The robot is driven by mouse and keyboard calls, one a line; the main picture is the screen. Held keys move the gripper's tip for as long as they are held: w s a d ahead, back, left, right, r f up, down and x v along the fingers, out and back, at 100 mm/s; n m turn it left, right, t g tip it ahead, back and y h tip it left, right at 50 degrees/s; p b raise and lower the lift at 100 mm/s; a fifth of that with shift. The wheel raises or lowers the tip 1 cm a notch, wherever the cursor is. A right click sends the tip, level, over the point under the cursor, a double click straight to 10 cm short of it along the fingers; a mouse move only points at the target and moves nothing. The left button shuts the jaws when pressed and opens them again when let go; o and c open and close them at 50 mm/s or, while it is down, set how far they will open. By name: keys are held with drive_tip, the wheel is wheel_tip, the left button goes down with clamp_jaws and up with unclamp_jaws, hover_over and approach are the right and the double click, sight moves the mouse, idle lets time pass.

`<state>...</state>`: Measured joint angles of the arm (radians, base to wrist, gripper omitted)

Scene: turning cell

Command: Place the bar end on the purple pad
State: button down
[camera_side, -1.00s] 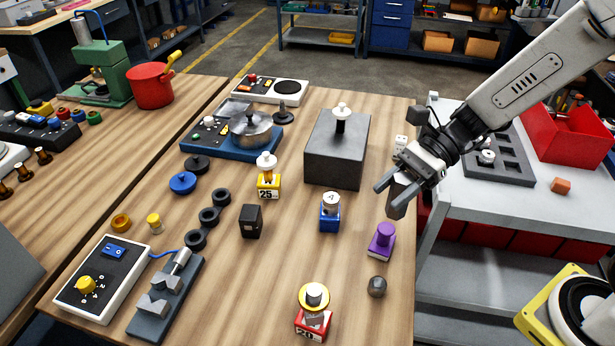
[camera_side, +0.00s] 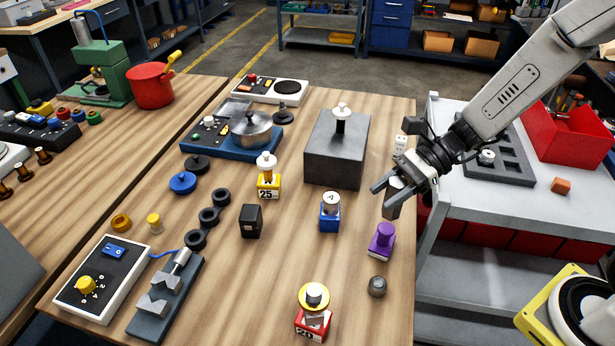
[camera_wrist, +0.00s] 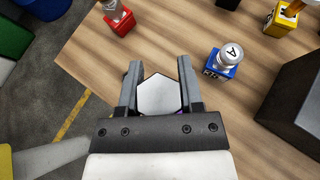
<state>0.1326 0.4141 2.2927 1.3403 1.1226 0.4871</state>
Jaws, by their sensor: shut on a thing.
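My gripper (camera_side: 390,196) is shut on the bar end, a hexagonal piece with a pale metallic face. In the wrist view the bar end (camera_wrist: 157,95) sits between the two fingers of my gripper (camera_wrist: 159,85). In the side view the fingers mostly hide it. The purple pad (camera_side: 381,242) is a small purple block with a white label and a raised round top, near the table's right edge. My gripper is above it, apart from it, slightly to the back. In the wrist view the pad is almost wholly hidden behind the bar end.
A blue block with a metal cylinder (camera_side: 330,215) stands left of the purple pad. A small dark grey piece (camera_side: 377,286) lies in front of the pad. A large grey box (camera_side: 325,165) stands behind left. A red block (camera_side: 313,325) stands at the front.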

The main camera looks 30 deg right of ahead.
sight(383, 217)
drive_tip(key=shift+f, duration=0.1)
drive_tip(key=shift+f, duration=1.75)
drive_tip(key=shift+f, duration=0.1)
drive_tip(key=shift+c, duration=1.2)
unclamp_jaws()
drive_tip(key=v, duration=1.2)
drive_tip(key=shift+s, duration=0.1)
